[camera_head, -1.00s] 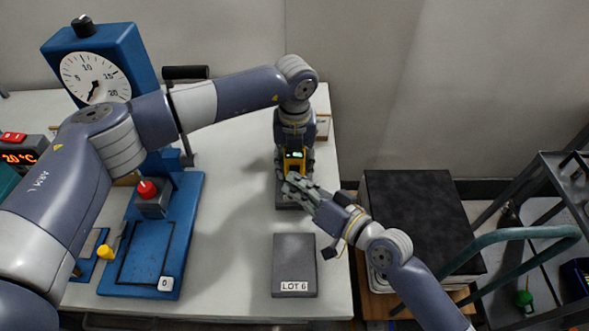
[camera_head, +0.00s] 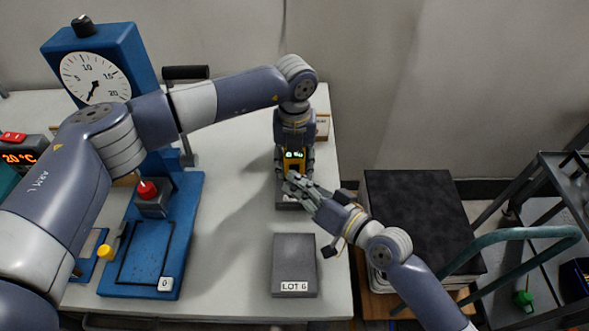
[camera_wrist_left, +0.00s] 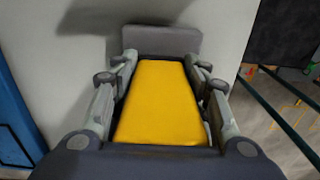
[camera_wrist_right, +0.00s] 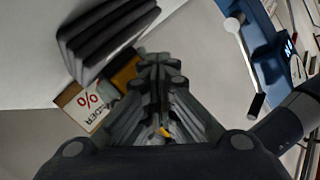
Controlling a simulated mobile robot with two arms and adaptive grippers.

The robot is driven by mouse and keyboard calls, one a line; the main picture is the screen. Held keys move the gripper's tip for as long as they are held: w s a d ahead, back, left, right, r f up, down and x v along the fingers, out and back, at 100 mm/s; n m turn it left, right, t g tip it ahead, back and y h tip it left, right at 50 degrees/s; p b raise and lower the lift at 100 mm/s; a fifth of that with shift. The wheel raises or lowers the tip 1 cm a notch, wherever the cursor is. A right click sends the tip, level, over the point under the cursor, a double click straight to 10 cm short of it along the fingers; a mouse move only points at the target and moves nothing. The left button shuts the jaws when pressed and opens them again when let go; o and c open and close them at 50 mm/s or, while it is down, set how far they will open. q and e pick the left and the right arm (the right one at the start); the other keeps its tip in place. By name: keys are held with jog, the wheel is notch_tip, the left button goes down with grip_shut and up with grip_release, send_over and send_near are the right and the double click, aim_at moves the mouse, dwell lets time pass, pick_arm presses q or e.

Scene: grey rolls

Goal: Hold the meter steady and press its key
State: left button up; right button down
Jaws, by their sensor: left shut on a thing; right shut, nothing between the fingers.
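The yellow meter (camera_head: 294,166) with a small lit green display stands on the table's right part. It fills the left wrist view (camera_wrist_left: 162,100) between the fingers. My left gripper (camera_head: 294,172) reaches down from behind and is shut on the meter's two sides. My right gripper (camera_head: 290,187) is shut and empty, its fingertips at the meter's near face. Whether they touch the key cannot be told, as the fingers hide it. In the right wrist view a bit of the meter (camera_wrist_right: 126,72) shows beyond the closed fingers (camera_wrist_right: 160,62).
A grey block labelled LOT 6 (camera_head: 294,262) lies in front. A blue press with a dial (camera_head: 95,78) and red knob (camera_head: 147,190) stands left. A dark-topped stack (camera_head: 415,215) and a cart (camera_head: 560,200) are right. The table between press and meter is clear.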

jog(key=shift+s, duration=0.8)
jog(key=shift+s, duration=2.5)
pick_arm(q)
jog(key=o, duration=1.3)
